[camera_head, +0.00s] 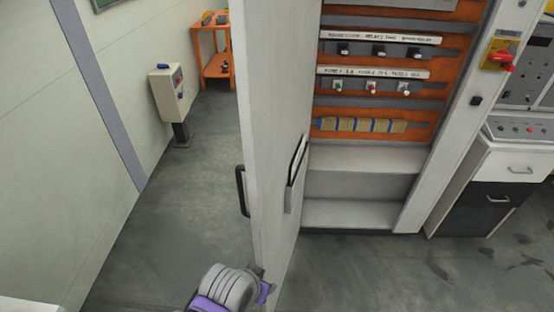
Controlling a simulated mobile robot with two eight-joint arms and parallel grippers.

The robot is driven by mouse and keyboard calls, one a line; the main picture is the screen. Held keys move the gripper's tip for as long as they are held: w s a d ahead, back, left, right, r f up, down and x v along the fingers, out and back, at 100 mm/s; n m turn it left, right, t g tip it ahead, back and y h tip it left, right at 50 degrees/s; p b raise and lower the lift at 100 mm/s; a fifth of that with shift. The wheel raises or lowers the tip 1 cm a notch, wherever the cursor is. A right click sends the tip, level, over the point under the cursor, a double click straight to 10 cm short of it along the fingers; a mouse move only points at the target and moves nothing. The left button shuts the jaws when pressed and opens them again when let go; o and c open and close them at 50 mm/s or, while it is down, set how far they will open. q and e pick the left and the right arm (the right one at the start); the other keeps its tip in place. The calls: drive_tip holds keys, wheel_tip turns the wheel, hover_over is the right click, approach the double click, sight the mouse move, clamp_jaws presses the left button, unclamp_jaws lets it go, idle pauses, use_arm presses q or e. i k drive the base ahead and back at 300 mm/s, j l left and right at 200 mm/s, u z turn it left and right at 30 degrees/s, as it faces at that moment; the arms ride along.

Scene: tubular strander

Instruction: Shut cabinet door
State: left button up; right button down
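The cabinet door (272,130) is a tall pale grey panel standing open, its near edge towards me. A black bar handle (241,190) is on its left face. The open cabinet (365,185) is behind and to the right, with an orange back panel, rows of switches and terminals, and pale lower shelves. A grey and purple arm end of mine, apparently my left gripper (262,288), is at the bottom, close to the door's lower near edge. Its fingers are mostly hidden, and I cannot tell whether it touches the door. My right gripper is out of view.
A slotted holder (296,175) sticks out from the door's right face. A drawer unit with a control panel (520,130) stands at the right. A pedestal control box (171,95) and an orange stand (215,65) are at the back left. The floor (170,230) left of the door is clear.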

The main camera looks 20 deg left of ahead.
sight(275, 43)
drive_tip(key=j+z, duration=0.2)
drive_tip(key=j, duration=1.35)
drive_tip(key=i+j, duration=0.15)
drive_tip(key=j, duration=0.3)
drive_tip(key=k+l, duration=0.15)
drive_tip(key=i+j, duration=0.15)
drive_tip(key=l+z, duration=0.05)
